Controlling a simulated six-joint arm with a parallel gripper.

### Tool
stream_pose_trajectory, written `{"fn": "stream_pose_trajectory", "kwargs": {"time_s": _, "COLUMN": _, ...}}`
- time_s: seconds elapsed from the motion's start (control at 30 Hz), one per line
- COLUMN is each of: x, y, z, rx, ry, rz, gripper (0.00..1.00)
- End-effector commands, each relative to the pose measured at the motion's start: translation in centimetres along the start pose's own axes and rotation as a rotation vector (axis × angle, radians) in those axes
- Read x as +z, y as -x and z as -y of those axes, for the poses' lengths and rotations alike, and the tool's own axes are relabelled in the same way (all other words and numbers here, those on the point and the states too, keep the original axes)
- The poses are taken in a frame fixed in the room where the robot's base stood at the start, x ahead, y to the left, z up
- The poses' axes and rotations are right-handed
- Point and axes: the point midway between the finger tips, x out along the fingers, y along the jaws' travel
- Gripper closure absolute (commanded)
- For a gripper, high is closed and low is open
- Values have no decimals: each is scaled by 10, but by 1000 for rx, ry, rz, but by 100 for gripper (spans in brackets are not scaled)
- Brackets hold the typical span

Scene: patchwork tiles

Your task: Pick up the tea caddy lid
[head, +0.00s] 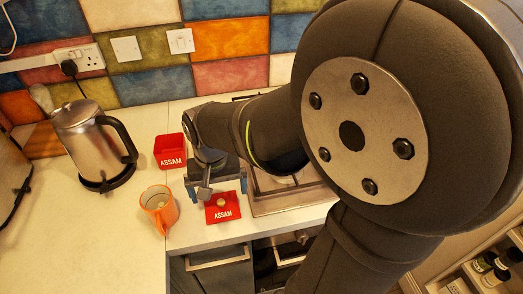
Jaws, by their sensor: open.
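The tea caddy lid (223,212) is a red square piece marked ASSAM with a small pale knob. It lies flat on the white counter, near the front edge. The red tea caddy (170,154), also marked ASSAM, stands open-topped behind it and to the left. My gripper (216,190) is open, pointing down with blue-tipped fingers at and just behind the lid. One finger shows left of the lid and the other to its right. Whether the fingers touch the counter or the lid is hard to tell. My arm hides part of the area behind the gripper.
A steel kettle (92,145) with a black handle stands at the left. A hob (287,188) lies right of the lid. The counter at the front left is clear.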

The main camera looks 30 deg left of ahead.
Motion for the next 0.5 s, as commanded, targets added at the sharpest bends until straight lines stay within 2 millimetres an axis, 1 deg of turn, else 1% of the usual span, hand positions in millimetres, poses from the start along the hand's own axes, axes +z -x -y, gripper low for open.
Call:
{"fn": "stream_pose_trajectory", "kwargs": {"time_s": 0.13, "x": 0, "y": -12, "z": 0, "rx": 1, "ry": 0, "rz": 4, "gripper": 0}}
{"fn": "stream_pose_trajectory", "kwargs": {"time_s": 0.33, "x": -3, "y": -41, "z": 0, "rx": 1, "ry": 0, "rz": 4, "gripper": 0}}
{"fn": "stream_pose_trajectory", "kwargs": {"time_s": 0.4, "x": -3, "y": -48, "z": 0, "rx": 0, "ry": 0, "rz": 3, "gripper": 0}}
{"fn": "stream_pose_trajectory", "kwargs": {"time_s": 0.5, "x": -3, "y": -53, "z": 0, "rx": 0, "ry": 0, "rz": 2, "gripper": 0}}
